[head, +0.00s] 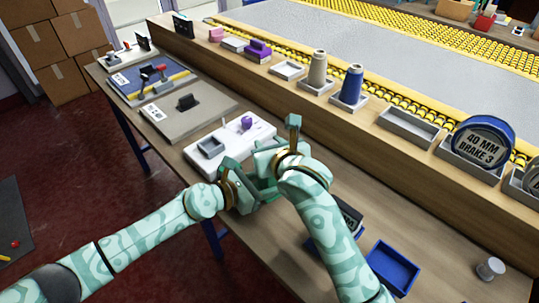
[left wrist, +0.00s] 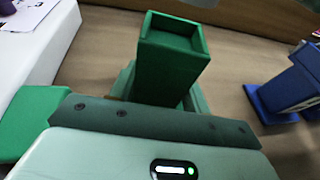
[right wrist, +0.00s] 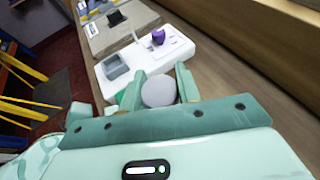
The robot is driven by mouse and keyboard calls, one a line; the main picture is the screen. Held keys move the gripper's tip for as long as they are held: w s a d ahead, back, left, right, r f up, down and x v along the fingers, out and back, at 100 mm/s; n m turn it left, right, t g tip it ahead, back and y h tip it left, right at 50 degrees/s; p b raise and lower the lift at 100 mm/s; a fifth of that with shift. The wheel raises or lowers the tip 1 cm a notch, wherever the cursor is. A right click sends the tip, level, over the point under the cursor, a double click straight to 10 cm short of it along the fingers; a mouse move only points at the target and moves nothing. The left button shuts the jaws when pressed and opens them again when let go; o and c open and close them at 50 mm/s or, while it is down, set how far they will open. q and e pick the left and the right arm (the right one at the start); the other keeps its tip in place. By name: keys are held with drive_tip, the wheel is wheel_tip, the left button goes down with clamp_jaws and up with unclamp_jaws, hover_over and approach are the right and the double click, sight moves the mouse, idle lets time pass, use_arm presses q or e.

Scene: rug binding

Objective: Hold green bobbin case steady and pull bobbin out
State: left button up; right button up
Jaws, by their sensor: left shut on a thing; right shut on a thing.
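My left gripper (head: 262,190) is shut on the green bobbin case (left wrist: 175,62) above the table's near edge. In the left wrist view the case is a dark green open-ended box, and its visible recess looks empty. My right gripper (head: 268,148) is just above and behind the left one in the head view. It is shut on a round pale grey bobbin (right wrist: 158,91), seen between its fingers in the right wrist view.
A white board (head: 262,131) with a grey tray (head: 210,147) and a purple piece (head: 247,122) lies just beyond the grippers. A blue tray (head: 391,268) and a small grey cylinder (head: 490,268) are at the right. A raised wooden ledge (head: 350,117) runs behind.

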sight(269, 142)
wheel_tip(269, 142, up, 6)
drive_tip(key=shift+r, duration=0.1)
use_arm(q)
drive_tip(key=o, duration=0.9)
drive_tip(key=shift+c, duration=0.2)
drive_tip(key=shift+a, duration=0.1)
drive_tip(key=v, duration=1.1)
drive_tip(key=shift+s+a+r, duration=0.15)
drive_tip(key=shift+s+a, duration=0.1)
drive_tip(key=shift+s, duration=0.05)
drive_tip(key=shift+a, duration=0.1)
